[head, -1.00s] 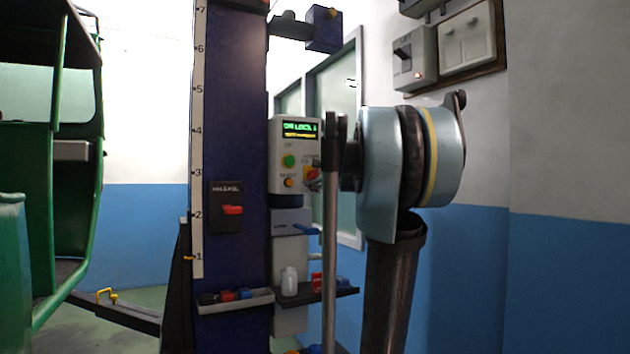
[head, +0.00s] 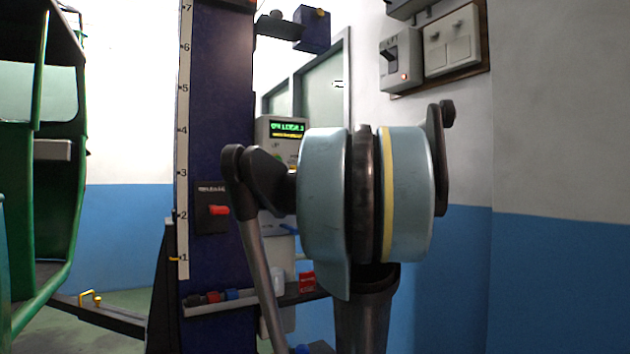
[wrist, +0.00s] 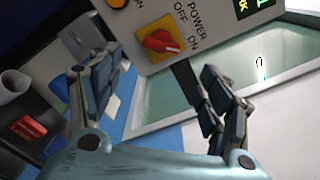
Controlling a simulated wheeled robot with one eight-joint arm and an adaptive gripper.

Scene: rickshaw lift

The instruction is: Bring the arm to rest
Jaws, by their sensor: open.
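My gripper (wrist: 158,98) shows in the wrist view with its two dark fingers spread apart and nothing between them. Beyond the fingertips is the control box with a red rotary switch (wrist: 162,42) on a yellow plate, marked POWER OFF and ON. The switch looks apart from the fingers. In the head view my arm's large joint stands in front of the control box (head: 263,130) and hides most of it. Its green lit display (head: 288,129) still shows. My gripper is hidden in the head view.
A green rickshaw (head: 60,200) stands at the left. Wall switch boxes (head: 401,60) hang at the upper right.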

